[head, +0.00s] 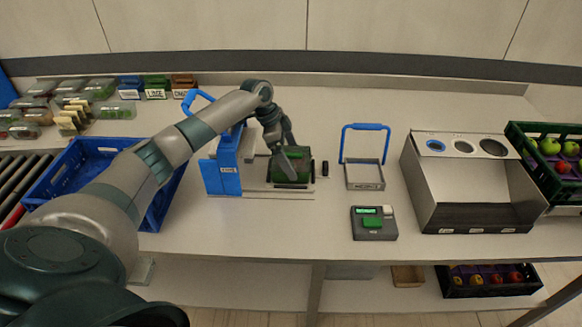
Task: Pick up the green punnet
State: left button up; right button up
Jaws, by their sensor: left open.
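The green punnet (298,162) sits on a flat plate beside a blue upright machine, in the middle of the counter. My left arm reaches in from the left, and my left gripper (287,169) is over the punnet, pointing down. Its jaws are open and cover part of the punnet; I cannot tell whether they touch it. My right gripper is not in view.
A blue crate (69,157) stands at the left, partly behind my arm. The blue machine (228,165) stands just left of the punnet. A blue-handled frame (364,174), a small grey device (374,234) and a grey metal bin (433,189) are to the right.

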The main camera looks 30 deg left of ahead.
pick_arm(q)
jog(key=c, duration=0.6)
jog(key=shift+c, duration=0.2)
jog(key=shift+r, duration=0.15)
jog(key=shift+r+b, duration=0.7)
jog(key=shift+r, duration=0.2)
jog(key=shift+w+r+b, duration=0.1)
jog(key=shift+r+b, duration=0.3)
jog(key=shift+r, duration=0.45)
jog(key=s+d+r+b, duration=0.3)
jog(key=d+r, duration=0.4)
jog(key=d, duration=0.4)
jog(key=shift+d+r+b, duration=0.15)
jog(key=shift+d+b, duration=0.05)
jog(key=shift+b, duration=0.1)
